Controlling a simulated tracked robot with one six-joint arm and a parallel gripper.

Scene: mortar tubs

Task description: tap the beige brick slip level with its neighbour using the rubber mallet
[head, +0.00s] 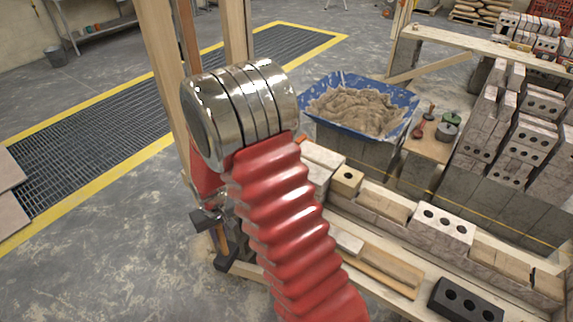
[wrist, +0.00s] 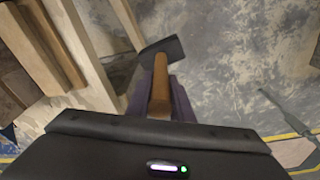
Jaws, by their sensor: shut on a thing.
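My gripper (wrist: 160,92) is shut on the brown wooden handle of the rubber mallet (wrist: 161,68). The mallet's black head (wrist: 158,48) points away from the jaws in the wrist view. In the head view the mallet (head: 222,238) hangs low, left of the wall's near end, and my arm partly covers that area. Several beige bricks lie in the wall course, among them a beige one (head: 388,204) beside a white brick with three holes (head: 445,224). I cannot tell which is the slip or whether one stands proud. The mallet appears apart from them.
A blue tub of mortar (head: 340,83) stands behind the wall. A plank (head: 430,282) runs before it, with a black holed brick (head: 465,302). Brick stacks (head: 515,140) stand at right. Timber posts (head: 160,60) rise behind my arm. Floor at left is open around a grate (head: 100,120).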

